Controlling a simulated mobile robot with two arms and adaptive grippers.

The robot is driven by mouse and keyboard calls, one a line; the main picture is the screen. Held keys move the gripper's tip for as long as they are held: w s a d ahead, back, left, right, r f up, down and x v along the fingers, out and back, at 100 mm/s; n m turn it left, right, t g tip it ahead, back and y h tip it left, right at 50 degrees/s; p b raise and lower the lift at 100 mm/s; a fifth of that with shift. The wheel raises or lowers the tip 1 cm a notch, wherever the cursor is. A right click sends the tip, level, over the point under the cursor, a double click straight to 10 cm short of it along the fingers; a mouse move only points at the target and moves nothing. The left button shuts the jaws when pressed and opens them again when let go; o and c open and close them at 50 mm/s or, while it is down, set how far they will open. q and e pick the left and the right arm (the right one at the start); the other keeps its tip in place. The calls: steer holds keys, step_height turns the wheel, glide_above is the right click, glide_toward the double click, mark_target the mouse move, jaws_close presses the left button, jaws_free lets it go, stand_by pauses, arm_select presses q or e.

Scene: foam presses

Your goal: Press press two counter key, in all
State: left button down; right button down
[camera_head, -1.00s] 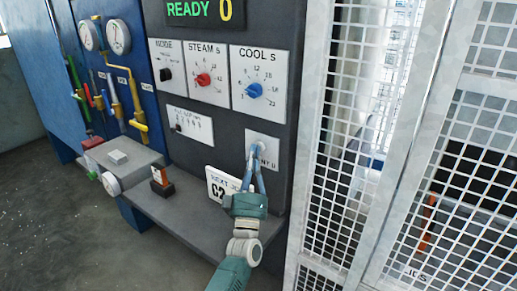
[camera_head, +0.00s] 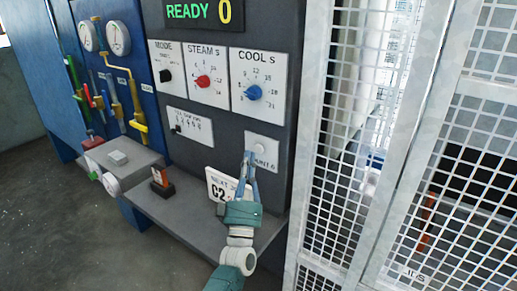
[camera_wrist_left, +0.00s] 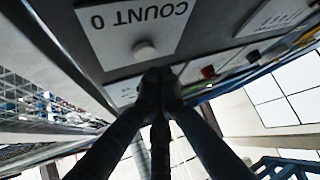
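The count key is a small round pale button (camera_head: 260,150) on a white plate (camera_head: 272,164) low on the dark press panel. In the left wrist view the button (camera_wrist_left: 143,49) shows whole, and its plate (camera_wrist_left: 108,38) reads "COUNT 0", upside down. My left gripper (camera_head: 249,155) is shut with nothing between its fingertips. Its tips are just left of the button in the head view, apart from it, and hide part of the label. In the left wrist view the closed tips (camera_wrist_left: 159,78) sit just below the button. My right gripper is not in view.
The display (camera_head: 205,12) reads "READY 0". Mode, steam (camera_head: 204,81) and cool (camera_head: 254,92) knobs sit above the key. A card marked C2 (camera_head: 217,187) stands on the grey shelf (camera_head: 190,217) behind my gripper. A mesh guard (camera_head: 345,190) stands at the right.

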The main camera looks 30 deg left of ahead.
arm_select(q)
steer(key=s+p, duration=0.1)
steer(key=s, duration=0.3)
steer(key=shift+s+a+r, duration=0.1)
steer(key=shift+a, duration=0.05)
stand_by(0.7)
